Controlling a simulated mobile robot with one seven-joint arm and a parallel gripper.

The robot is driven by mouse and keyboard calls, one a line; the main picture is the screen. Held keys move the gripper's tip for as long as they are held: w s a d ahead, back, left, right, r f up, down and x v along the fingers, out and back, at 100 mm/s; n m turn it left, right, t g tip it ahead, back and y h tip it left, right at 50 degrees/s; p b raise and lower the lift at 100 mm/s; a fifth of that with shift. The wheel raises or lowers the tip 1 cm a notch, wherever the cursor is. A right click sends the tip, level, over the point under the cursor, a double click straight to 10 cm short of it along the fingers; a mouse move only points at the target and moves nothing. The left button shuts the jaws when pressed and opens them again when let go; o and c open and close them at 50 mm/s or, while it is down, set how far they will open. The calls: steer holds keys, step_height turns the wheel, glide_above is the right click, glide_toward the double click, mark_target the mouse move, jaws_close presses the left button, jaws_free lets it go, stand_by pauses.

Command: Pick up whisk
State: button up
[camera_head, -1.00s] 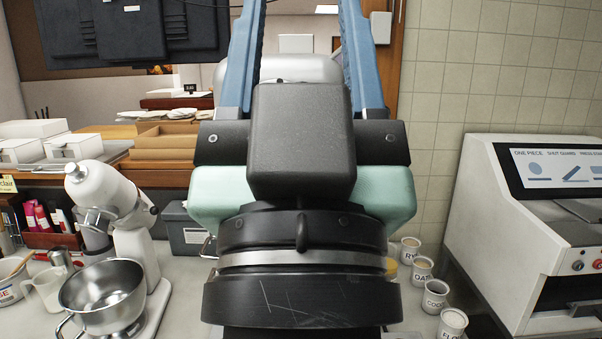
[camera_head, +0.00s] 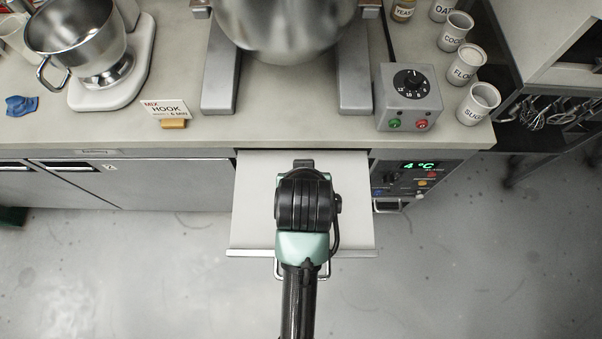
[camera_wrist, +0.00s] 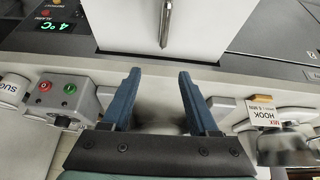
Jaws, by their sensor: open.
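My gripper (camera_wrist: 159,72) is open and empty in the wrist view, its two blue fingers apart in front of the counter edge. In the head view my arm hides it above a pulled-out white shelf (camera_head: 252,220). Several wire whisks (camera_head: 537,112) also show on a dark rack at the right.
A large steel mixer bowl (camera_head: 285,30) stands behind the shelf, with a control box (camera_head: 408,97) at its right. Labelled cups (camera_head: 478,104) line the counter's right end. A stand mixer's bowl (camera_head: 75,40) and a HOOK sign (camera_head: 167,109) are left. The floor in front is clear.

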steer(key=shift+g, duration=0.7)
steer(key=f, duration=0.9)
steer(key=shift+a+f, duration=0.2)
steer(key=shift+x, duration=3)
steer(key=shift+s, duration=0.1)
jaws_close()
